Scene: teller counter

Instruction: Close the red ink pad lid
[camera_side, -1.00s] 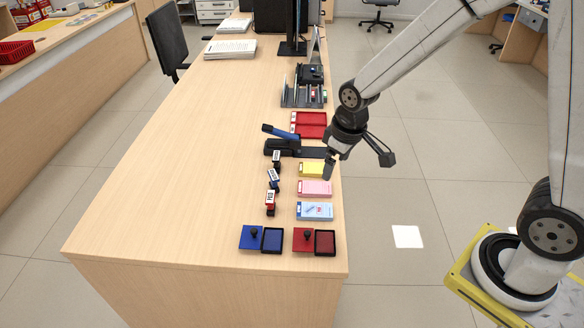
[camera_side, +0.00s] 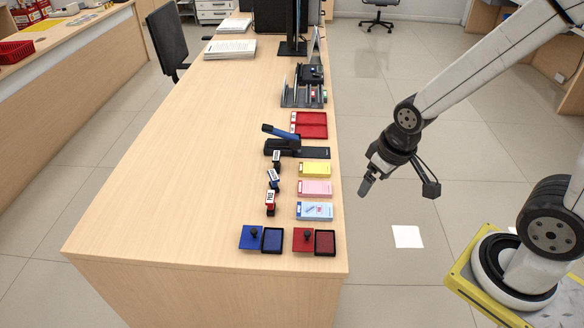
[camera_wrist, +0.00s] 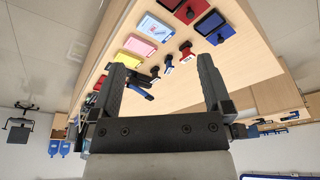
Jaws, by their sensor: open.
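The red ink pad lies open near the counter's front right corner. Its red lid (camera_side: 303,241), with a dark knob, lies beside its black-rimmed dark red pad (camera_side: 325,242). In the wrist view the red lid (camera_wrist: 190,11) shows at the top, with the pad partly cut off by the edge. My gripper (camera_side: 366,187) is off the counter's right edge, above the floor, back and right of the red ink pad. In the wrist view its two fingers (camera_wrist: 161,65) are apart with nothing between them.
An open blue ink pad (camera_side: 272,240) sits just left of the red one. Behind are a light blue pad (camera_side: 315,211), a pink pad (camera_side: 315,188), a yellow pad (camera_side: 315,170), several stamps (camera_side: 271,201) and a black stapler (camera_side: 282,146).

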